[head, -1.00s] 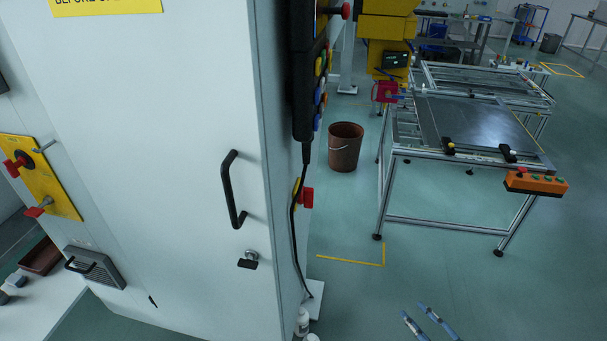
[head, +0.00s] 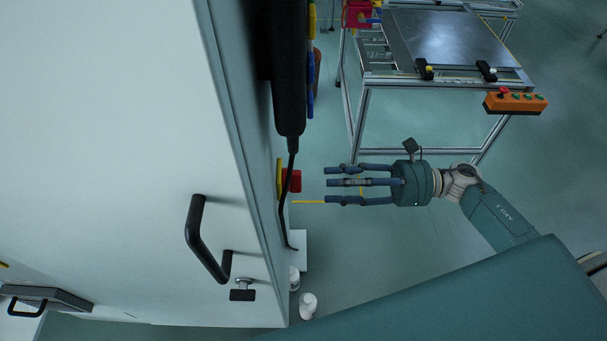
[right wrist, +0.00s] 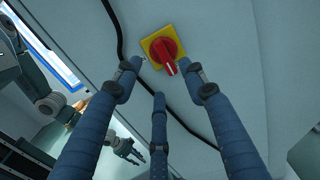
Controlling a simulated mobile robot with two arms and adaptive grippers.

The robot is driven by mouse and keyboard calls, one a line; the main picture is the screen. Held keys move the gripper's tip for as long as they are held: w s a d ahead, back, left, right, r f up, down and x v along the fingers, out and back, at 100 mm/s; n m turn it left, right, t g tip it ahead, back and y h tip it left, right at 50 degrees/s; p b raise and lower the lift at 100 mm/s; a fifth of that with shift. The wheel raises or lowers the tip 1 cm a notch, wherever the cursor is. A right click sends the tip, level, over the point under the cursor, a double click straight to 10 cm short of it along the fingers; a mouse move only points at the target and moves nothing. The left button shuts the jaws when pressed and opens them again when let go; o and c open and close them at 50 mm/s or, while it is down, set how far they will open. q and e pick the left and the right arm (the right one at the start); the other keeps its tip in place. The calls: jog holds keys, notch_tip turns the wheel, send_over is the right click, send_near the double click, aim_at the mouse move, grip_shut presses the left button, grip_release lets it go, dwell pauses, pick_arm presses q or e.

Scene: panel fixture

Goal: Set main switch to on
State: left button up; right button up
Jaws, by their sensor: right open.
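The main switch (head: 292,181) is a red rotary knob on a yellow plate on the narrow side of the white cabinet, seen edge-on in the head view. In the right wrist view the switch (right wrist: 163,47) faces me, with a pale mark at the knob's lower end. My right gripper (head: 328,183) is open and empty, its blue fingers pointing at the switch with a gap between. In the right wrist view two fingertips sit below and either side of the knob, and the third is lower. A small distant gripper (right wrist: 130,147), probably my left, shows there; its jaws are unclear.
A black pendant (head: 289,75) hangs above the switch, and its cable (head: 286,200) runs down close beside it. The cabinet's black door handle (head: 205,240) is at left. A metal frame table (head: 440,85) with an orange button box (head: 515,102) stands behind my right arm.

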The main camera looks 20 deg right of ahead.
aim_at(292, 182)
pick_arm(q)
jog(key=w+r+p, duration=0.2)
jog(key=r, duration=0.1)
jog(key=shift+w+d, duration=0.15)
pick_arm(e)
jog(key=x, duration=0.7)
jog(key=shift+w, duration=0.2)
jog(key=shift+f, duration=0.1)
pick_arm(q)
jog(key=shift+s+f, duration=0.1)
jog(key=shift+s, duration=0.5)
pick_arm(e)
grip_shut()
